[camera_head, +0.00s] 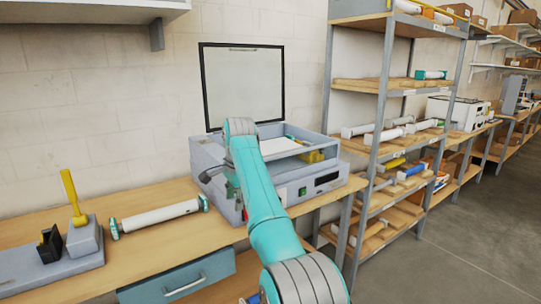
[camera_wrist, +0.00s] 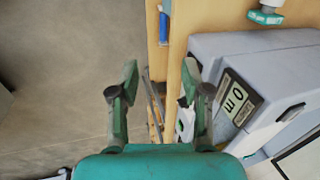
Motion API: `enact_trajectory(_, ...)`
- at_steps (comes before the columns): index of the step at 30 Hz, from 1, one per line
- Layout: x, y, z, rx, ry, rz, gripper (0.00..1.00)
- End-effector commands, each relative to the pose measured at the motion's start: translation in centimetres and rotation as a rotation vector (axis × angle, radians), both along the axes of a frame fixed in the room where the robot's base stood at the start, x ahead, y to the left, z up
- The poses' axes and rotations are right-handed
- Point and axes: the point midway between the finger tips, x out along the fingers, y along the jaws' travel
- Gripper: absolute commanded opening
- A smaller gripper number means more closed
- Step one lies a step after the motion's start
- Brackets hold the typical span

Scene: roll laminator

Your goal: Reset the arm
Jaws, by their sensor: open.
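My gripper (camera_wrist: 160,80) is open and empty in the wrist view, its two fingers spread over the wooden table edge and floor. In the head view my teal arm reaches up across the front of the grey laminator (camera_head: 325,178). Only part of my gripper (camera_head: 230,188) shows there, at the arm's left beside the laminator's front. The laminator's black-framed lid (camera_head: 243,85) stands raised. Its grey body and front display also show in the wrist view (camera_wrist: 225,55), right of the fingers. My arm hides part of the laminator's front.
A white roll with teal ends (camera_head: 160,216) lies on the wooden table (camera_head: 140,250) left of the laminator. A grey fixture (camera_head: 85,238) with a yellow-handled lever stands farther left. A blue drawer (camera_head: 180,283) is shut below. Shelves (camera_head: 385,85) with rolls stand to the right.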

Motion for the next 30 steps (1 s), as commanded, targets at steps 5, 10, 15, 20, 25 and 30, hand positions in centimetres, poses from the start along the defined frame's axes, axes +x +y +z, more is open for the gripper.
enact_trajectory(5,0.6,-0.9,-5.3,-0.002,-0.033,0.023,0.47)
enact_trajectory(10,0.8,-2.4,-12.7,-0.005,-0.088,0.061,0.47)
enact_trajectory(15,0.2,-4.4,-20.3,-0.013,-0.156,0.103,0.47)
enact_trajectory(20,-1.5,-6.4,-27.0,-0.025,-0.219,0.144,0.47)
enact_trajectory(25,-4.1,-8.8,-33.3,-0.045,-0.286,0.185,0.47)
enact_trajectory(30,-7.7,-11.2,-38.9,-0.069,-0.353,0.226,0.47)
